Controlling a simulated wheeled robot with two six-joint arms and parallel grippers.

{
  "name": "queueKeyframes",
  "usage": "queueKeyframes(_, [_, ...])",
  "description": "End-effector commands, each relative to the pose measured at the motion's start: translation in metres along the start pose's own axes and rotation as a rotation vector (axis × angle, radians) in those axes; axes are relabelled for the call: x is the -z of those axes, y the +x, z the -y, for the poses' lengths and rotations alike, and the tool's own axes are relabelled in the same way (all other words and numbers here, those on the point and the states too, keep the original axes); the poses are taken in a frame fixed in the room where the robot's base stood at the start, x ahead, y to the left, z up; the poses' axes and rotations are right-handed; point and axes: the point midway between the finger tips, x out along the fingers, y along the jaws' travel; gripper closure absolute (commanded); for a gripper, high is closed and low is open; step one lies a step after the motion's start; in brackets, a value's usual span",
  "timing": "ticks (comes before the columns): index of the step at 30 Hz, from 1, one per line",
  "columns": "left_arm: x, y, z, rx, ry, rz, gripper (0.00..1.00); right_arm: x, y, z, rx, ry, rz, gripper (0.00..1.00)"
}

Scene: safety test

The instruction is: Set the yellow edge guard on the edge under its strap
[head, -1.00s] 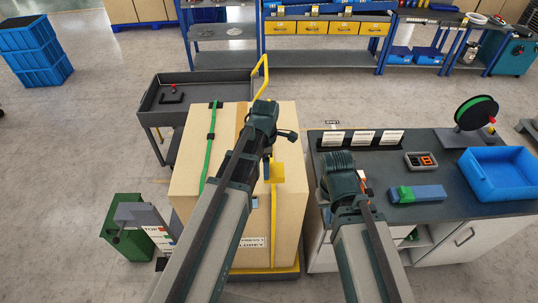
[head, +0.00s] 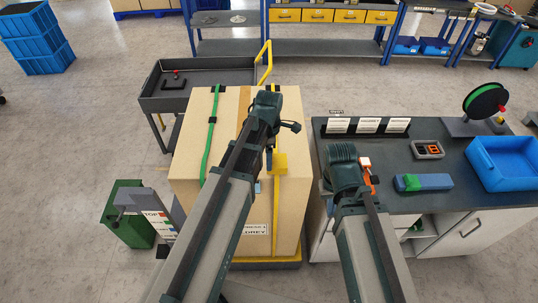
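The yellow edge guard (head: 280,163) is over the near right part of the tall cardboard box's top (head: 225,135). A yellow strap (head: 275,205) runs down the box's near face below it. Whether the guard touches the edge or lies under the strap cannot be told. My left gripper (head: 270,158) points down right beside the guard; its fingers are mostly hidden by my arm, so its grip is unclear. My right gripper (head: 368,175) is over the left part of the dark workbench, beside a small orange and white item (head: 366,163); its fingers are not clear.
A green strap (head: 208,140) crosses the box's left side. The bench (head: 440,200) holds card stands (head: 368,125), a green and blue block (head: 424,182), a blue bin (head: 505,162) and a reel (head: 486,102). A grey cart (head: 205,103) stands behind left, a green bin (head: 128,225) front left.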

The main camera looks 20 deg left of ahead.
Motion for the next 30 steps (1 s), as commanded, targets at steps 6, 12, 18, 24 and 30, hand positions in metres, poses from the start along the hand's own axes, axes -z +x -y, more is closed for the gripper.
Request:
queueKeyframes(6, [0.000, 0.021, 0.000, 0.000, 0.000, 0.000, 0.72, 0.001, 0.021, 0.002, 0.000, 0.002, -0.001, 1.00])
queueKeyframes(12, [0.000, 0.036, 0.000, 0.000, 0.000, 0.000, 0.72, 0.003, 0.036, 0.003, 0.000, 0.003, -0.002, 1.00])
queueKeyframes(18, [0.000, 0.050, 0.000, 0.000, 0.000, 0.000, 0.72, 0.003, 0.050, 0.004, -0.001, 0.000, -0.002, 1.00])
queueKeyframes(24, [0.000, 0.055, 0.000, 0.000, 0.000, 0.000, 0.72, 0.004, 0.055, 0.005, -0.001, -0.002, -0.001, 1.00])
queueKeyframes(30, [0.000, 0.054, 0.000, 0.000, 0.000, 0.000, 0.72, 0.004, 0.054, 0.005, -0.001, -0.002, -0.001, 1.00])
